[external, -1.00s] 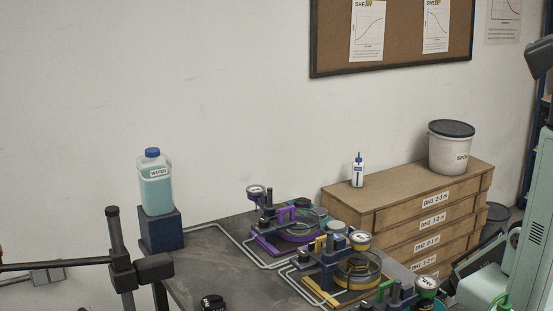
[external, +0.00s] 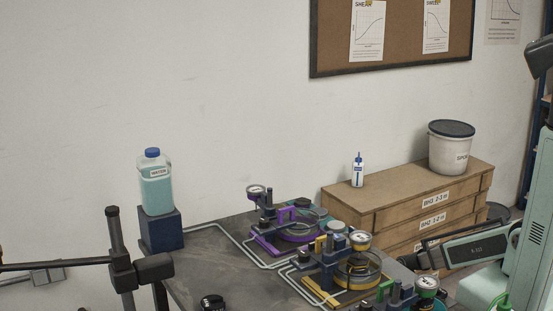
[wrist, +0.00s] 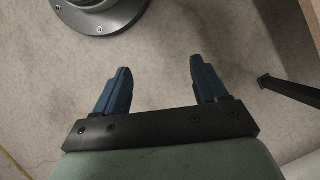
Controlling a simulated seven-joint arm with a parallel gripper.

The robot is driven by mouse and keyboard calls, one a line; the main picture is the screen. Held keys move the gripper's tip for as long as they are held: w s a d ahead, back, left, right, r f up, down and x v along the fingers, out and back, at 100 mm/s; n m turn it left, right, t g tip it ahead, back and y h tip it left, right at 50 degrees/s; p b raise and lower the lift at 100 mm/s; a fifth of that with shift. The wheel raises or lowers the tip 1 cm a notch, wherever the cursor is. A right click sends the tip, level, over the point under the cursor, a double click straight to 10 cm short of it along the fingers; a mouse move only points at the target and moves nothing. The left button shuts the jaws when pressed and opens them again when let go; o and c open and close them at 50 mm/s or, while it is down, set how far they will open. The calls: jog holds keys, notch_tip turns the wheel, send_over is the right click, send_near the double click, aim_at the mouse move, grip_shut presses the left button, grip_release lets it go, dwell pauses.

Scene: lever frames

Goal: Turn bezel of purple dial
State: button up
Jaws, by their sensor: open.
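The purple lever frame (external: 268,244) stands at the back of the grey table in the external view. Its round white-faced dial (external: 256,190) sits on top of a dark post at its left; the bezel is too small to make out in detail. My gripper (wrist: 160,68) is open and empty in the wrist view, with two blue fingers apart over bare floor. The purple dial is not in the wrist view. In the external view my arm is at the right, well away from the purple dial, and my fingers cannot be made out there.
A water bottle (external: 156,187) on a blue block (external: 161,229) is at left. Wooden drawers (external: 400,196) stand behind, right.

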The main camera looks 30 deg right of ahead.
jog(key=w+a+r+m+t+y, duration=0.1)
jog(key=w+a+r+m, duration=0.1)
jog(key=w+a+r, duration=0.5)
jog(key=w+a+r+m+t+y, duration=0.1)
jog(key=w+r, duration=0.4)
jog(key=w, duration=0.5)
jog(key=w+a+r+m+y, duration=0.1)
jog(key=w+a+r+m, duration=0.1)
jog(key=w+a+r, duration=0.45)
jog(key=w+a+r+m+t+y, duration=0.1)
jog(key=w+a+r, duration=0.3)
jog(key=r, duration=0.5)
jog(key=w+a+r+m+y, duration=0.1)
jog(key=w+a+r, duration=0.2)
jog(key=w+r, duration=0.45)
jog(key=w+a+r+m+t+y, duration=0.1)
jog(key=w+a+r+m, duration=0.2)
jog(key=r, duration=0.7)
notch_tip(320, 180, up, 27)
jog(key=m+h, duration=0.1)
jog(key=h, duration=0.2)
send_over(256, 188)
jog(key=d, duration=0.6)
jog(key=x, duration=1.3)
jog(key=shift+w+d+f, duration=0.1)
jog(key=shift+w+f, duration=0.1)
jog(key=shift+w, duration=0.15)
jog(key=shift+c, duration=0.3)
